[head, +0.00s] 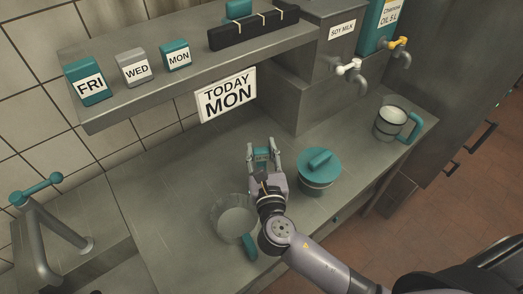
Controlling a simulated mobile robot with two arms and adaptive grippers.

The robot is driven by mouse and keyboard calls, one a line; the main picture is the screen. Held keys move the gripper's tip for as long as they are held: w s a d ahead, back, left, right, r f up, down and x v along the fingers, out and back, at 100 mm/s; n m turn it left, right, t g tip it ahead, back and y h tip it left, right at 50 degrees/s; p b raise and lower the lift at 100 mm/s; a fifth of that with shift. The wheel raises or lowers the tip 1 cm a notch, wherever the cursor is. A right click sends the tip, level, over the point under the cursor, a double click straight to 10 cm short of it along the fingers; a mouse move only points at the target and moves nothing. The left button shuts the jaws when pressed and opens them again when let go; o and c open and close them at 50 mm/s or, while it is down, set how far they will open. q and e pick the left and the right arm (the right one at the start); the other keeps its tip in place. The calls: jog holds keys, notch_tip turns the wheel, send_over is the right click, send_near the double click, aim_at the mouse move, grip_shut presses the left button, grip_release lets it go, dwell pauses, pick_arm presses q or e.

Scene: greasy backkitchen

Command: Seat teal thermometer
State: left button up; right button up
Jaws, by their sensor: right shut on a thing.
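My right gripper (262,147) reaches over the counter below the sign. It is shut on a small teal thing (262,155), which shows between its fingers; its shape is mostly hidden, so I cannot tell whether it is the thermometer. A teal-lidded pot (320,166) stands just right of the gripper. Another teal piece (238,9) shows at the top edge, behind a long black holder (253,29) with pale bands on the shelf. My left gripper is not in view.
The shelf (200,87) holds FRI, WED and MON blocks above a "TODAY MON" sign (227,95). A strainer-like bowl (235,219) with a teal handle sits left of my wrist. A teal-handled jug (391,122) stands right, near dispenser taps (349,67). The counter's left part is clear.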

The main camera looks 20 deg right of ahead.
jog(key=o, duration=1.4)
jog(key=s, duration=0.4)
jog(key=s+a, duration=0.1)
jog(key=s, duration=0.3)
jog(key=s+a, duration=0.1)
jog(key=s, duration=0.3)
